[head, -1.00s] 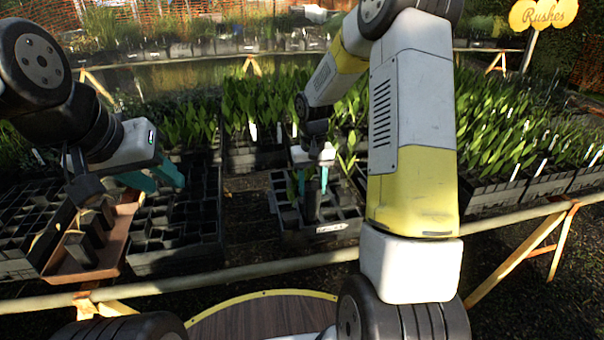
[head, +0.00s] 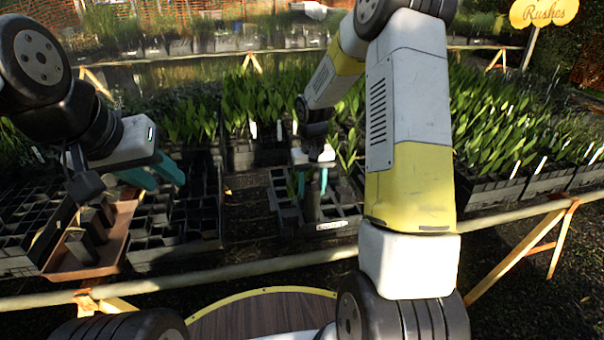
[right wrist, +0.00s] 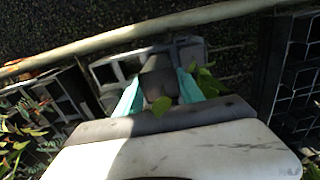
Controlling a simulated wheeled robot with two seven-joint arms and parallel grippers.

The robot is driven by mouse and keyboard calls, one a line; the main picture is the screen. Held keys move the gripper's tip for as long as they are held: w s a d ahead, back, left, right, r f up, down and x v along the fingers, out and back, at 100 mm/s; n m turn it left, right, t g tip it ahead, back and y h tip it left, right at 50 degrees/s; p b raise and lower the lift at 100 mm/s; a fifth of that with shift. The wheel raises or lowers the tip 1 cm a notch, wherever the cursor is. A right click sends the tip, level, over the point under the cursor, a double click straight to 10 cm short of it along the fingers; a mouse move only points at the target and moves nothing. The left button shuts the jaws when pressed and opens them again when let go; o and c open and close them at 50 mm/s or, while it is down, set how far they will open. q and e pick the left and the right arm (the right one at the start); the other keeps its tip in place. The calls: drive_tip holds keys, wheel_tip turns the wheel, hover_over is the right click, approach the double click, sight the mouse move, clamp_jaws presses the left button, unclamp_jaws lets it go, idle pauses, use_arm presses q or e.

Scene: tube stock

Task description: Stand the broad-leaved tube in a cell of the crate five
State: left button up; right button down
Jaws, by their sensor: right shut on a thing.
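My right gripper (head: 312,178) is shut on a dark tube (head: 312,203) with green leaves and holds it upright over a small grey crate. In the right wrist view the tube (right wrist: 158,78) sits between the teal fingers, with a few broad leaves beside it. The crate (head: 345,226) has open cells and a pale label on its front, too small to read. I cannot tell whether the tube's foot is inside a cell or just above it. My left gripper (head: 158,174) is open and empty, above trays at the left.
A brown tray (head: 112,250) with dark tubes stands at the left, beside black celled crates (head: 178,258). Crates of leafy plants (head: 190,122) fill the back and right. A pale rail (head: 240,270) runs along the front. Dark bare space lies left of the small crate.

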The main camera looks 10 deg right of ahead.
sight(311, 209)
drive_tip(key=shift+f, duration=3.95)
drive_tip(key=shift+f, duration=0.25)
drive_tip(key=c, duration=0.7)
unclamp_jaws()
drive_tip(key=shift+o, duration=0.2)
drive_tip(key=shift+r, duration=3.9)
